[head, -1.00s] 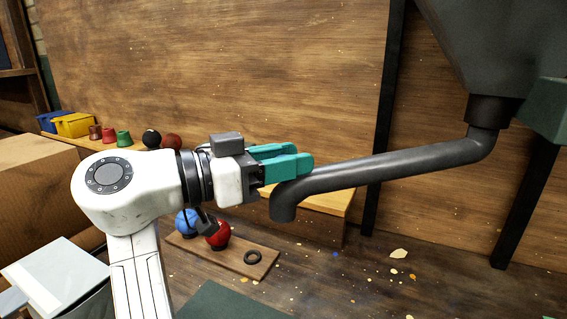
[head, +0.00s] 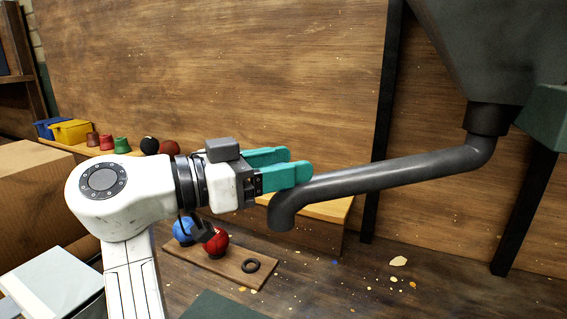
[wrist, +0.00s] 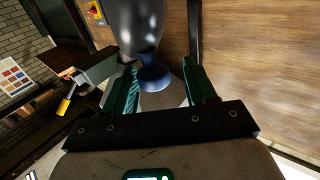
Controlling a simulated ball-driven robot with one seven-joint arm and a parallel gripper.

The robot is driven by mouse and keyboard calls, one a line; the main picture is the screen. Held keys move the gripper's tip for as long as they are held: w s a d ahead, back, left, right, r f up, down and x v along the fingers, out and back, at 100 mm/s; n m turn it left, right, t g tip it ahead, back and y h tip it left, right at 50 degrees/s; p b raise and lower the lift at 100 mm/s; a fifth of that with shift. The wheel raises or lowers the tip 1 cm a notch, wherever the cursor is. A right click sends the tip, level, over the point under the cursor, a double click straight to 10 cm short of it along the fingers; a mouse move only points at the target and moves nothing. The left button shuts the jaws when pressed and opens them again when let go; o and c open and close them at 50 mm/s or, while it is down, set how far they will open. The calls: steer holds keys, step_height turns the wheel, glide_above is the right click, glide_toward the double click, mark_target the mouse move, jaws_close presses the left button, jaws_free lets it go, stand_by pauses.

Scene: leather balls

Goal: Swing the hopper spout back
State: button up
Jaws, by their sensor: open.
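The hopper spout (head: 390,178) is a long dark grey pipe. It runs left from a collar under the hopper (head: 495,50) to a bent-down outlet at its left end. My gripper (head: 291,169), with teal fingers, is at that left end, just above the outlet bend. The near finger overlaps the bend, and I cannot tell whether it touches. In the wrist view my gripper (wrist: 160,85) has its two fingers apart. A glossy grey form and a blue flared piece (wrist: 155,76) show beyond and between them; I cannot tell whether they are the spout.
Below my arm, a board (head: 225,262) holds a blue ball (head: 184,228), a red ball (head: 217,241) and a black ring (head: 251,266). A wooden bench (head: 325,209) stands behind the outlet. A dark post (head: 383,130) stands behind the spout. Floor below the pipe has scattered scraps.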

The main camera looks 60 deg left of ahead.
steer(key=s+a, duration=0.1)
steer(key=s, duration=0.9)
steer(key=shift+a, duration=0.15)
steer(key=shift+s+r, duration=0.1)
